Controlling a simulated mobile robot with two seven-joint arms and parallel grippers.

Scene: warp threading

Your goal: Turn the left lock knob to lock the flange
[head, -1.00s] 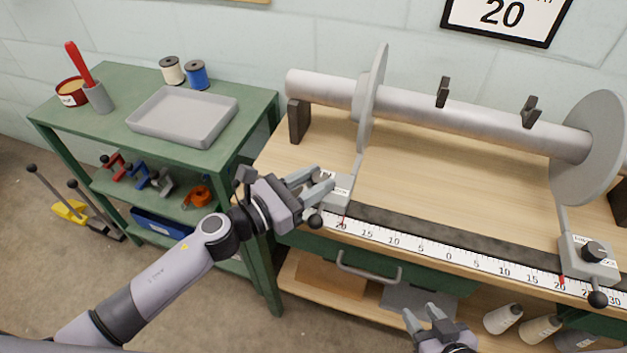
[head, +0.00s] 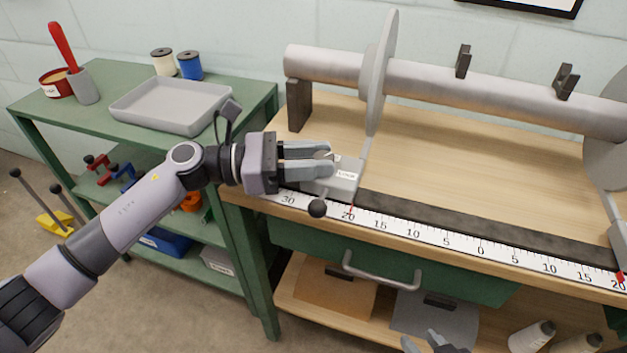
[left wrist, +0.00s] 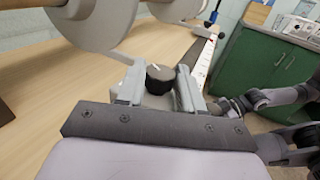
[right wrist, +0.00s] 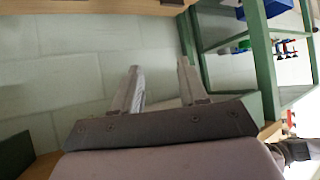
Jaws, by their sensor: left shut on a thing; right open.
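The left lock knob (left wrist: 160,79) is black with a white mark on top, and sits on the grey clamp block (head: 343,182) of the left flange (head: 380,75). My left gripper (head: 328,160) comes in from the left and is shut on the knob, with one finger on each side of it. In the head view its fingers hide most of the knob. A black ball handle (head: 317,208) sticks out in front of the block. My right gripper (right wrist: 158,85) is open and empty; only its tips show at the bottom of the head view (head: 430,343).
A ruler (head: 430,234) and dark rail run along the bench front; the red pointer sits near the left 20. A grey roller (head: 480,88) passes through the flanges. A green shelf with a grey tray (head: 172,105) stands left. A drawer handle (head: 380,276) projects below.

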